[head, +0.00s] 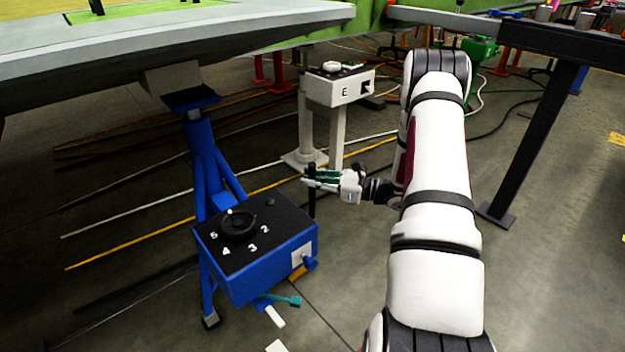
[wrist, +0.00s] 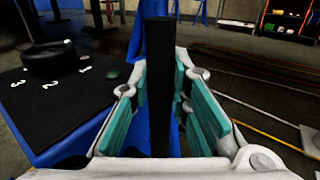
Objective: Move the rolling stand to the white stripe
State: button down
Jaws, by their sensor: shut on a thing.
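The rolling stand (head: 205,170) is blue, with splayed legs, a small wheel at its foot and a blue box with a black numbered dial panel (head: 265,222). Its top pad sits close beneath the grey wing; I cannot tell if they touch. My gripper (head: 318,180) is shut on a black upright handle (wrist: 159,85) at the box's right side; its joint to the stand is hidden. The teal finger pads are on both sides of the handle in the wrist view. Short white marks (head: 275,316) on the floor in front of the stand may be the white stripe, partly hidden.
The wing (head: 150,50) overhangs the upper left. A dark table leg (head: 535,140) stands at the right. Cables and hoses (head: 130,215) cross the floor at left. Open floor lies at lower right.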

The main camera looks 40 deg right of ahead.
jog(key=a+p, duration=0.1)
jog(key=a, duration=0.3)
jog(key=shift+s, duration=0.1)
jog(key=c, duration=1.5)
grip_release()
jog(key=shift+d, duration=0.1)
jog(key=v, duration=1.2)
